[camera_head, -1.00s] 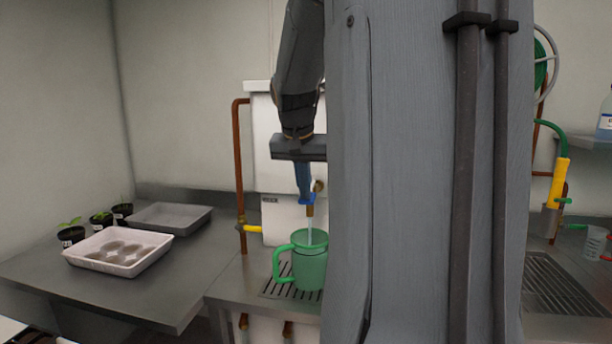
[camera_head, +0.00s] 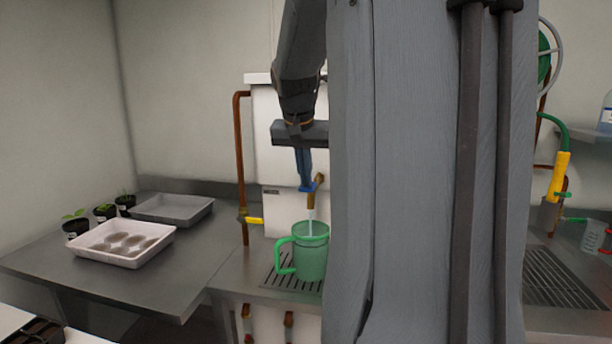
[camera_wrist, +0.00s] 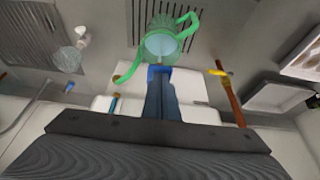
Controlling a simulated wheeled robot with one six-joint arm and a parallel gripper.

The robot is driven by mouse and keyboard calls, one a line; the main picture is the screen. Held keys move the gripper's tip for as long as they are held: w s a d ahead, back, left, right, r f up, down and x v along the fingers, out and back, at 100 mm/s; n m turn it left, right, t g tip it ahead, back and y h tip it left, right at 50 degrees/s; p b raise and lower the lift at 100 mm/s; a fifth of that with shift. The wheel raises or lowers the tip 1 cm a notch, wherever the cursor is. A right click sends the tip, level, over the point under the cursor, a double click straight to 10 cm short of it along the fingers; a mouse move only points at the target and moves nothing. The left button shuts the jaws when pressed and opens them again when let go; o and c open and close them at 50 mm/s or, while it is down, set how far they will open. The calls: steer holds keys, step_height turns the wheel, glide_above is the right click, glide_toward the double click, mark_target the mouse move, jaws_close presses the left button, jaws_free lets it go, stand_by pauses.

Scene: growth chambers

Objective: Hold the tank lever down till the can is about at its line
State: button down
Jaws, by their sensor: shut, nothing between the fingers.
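The green can (camera_head: 312,262) stands upright on the drip grate under the tank's tap, its handle to the left. A thin stream of water (camera_head: 311,216) runs from the brass spout (camera_head: 311,201) into it. My gripper (camera_head: 305,184) is shut, pointing down, with its fingertips at the blue lever (camera_head: 308,189) on the tap. The white tank (camera_head: 284,208) is behind. In the wrist view, my gripper (camera_wrist: 160,78) meets the blue lever (camera_wrist: 158,69), and pale water shows inside the can (camera_wrist: 147,38). I cannot make out the can's line.
A copper pipe (camera_head: 240,170) with a yellow valve handle (camera_head: 254,221) runs left of the tank. A white tray (camera_head: 90,252), a grey tray (camera_head: 200,210) and small potted plants are on the left bench. My own column hides the middle right.

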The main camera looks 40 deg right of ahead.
steer(key=v, duration=1.3)
steer(key=shift+r, duration=0.45)
steer(key=shift+w+d, duration=0.1)
steer(key=shift+d, duration=0.05)
steer(key=w+a+f+n+y, duration=0.1)
steer(key=w+a+f+n, duration=0.2)
steer(key=a+f, duration=0.65)
steer(key=s+a+f+n+y, duration=0.1)
steer(key=s+a+f+n, duration=0.1)
steer(key=a+f, duration=0.4)
steer(key=s+a+f+n+g+y, duration=0.1)
steer(key=s+a+f+n, duration=0.2)
steer(key=f, duration=0.8)
steer(key=s+a+f+n, duration=0.3)
steer(key=s+a+f, duration=0.3)
steer(key=a+f, duration=0.3)
steer(key=shift+s+f+y, duration=0.15)
steer(key=shift+f+y, duration=0.05)
steer(key=shift+y, duration=0.2)
